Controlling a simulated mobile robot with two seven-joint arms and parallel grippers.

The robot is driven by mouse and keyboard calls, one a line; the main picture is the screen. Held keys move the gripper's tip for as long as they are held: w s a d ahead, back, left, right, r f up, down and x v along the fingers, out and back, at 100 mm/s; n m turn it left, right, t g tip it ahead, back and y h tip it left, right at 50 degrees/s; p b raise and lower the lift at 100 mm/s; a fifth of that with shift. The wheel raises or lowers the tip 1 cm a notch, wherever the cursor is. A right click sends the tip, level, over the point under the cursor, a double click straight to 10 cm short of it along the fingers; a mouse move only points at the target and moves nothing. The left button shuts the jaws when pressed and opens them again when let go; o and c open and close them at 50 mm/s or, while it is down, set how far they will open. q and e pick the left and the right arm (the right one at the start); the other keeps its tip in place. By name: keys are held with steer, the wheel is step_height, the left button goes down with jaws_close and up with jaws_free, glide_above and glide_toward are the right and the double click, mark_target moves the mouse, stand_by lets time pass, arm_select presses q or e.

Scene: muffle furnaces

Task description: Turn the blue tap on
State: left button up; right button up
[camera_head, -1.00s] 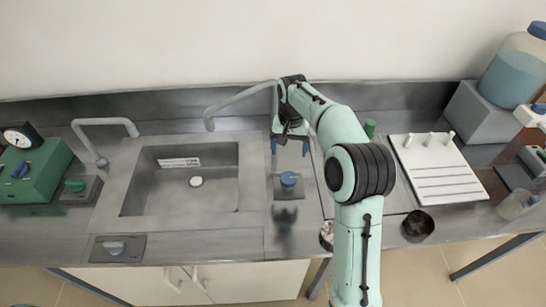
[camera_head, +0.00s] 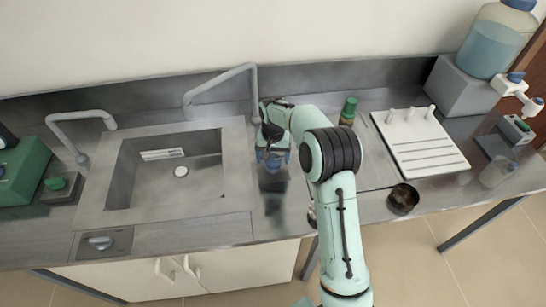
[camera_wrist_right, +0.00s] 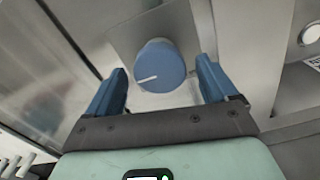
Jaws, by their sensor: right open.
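The blue tap knob (camera_wrist_right: 159,66) has a white line on its face and sits on a grey plate on the counter. In the head view my right gripper (camera_head: 272,156) is over the tap to the right of the sink and hides most of the knob. In the right wrist view its two blue fingers stand apart, one on each side of the knob, with gaps visible between them and it. The right gripper is open and holds nothing. My left gripper is not in view.
The sink (camera_head: 122,196) lies left of the gripper, with a curved grey spout (camera_head: 220,84) behind. A green knob (camera_head: 56,183) and a grey knob (camera_head: 101,242) are farther left. A white rack (camera_head: 425,150), a green-capped bottle (camera_head: 348,110) and a dark bowl (camera_head: 403,198) stand right.

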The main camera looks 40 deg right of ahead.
steer(key=c, duration=1.1)
steer(key=shift+o, duration=0.2)
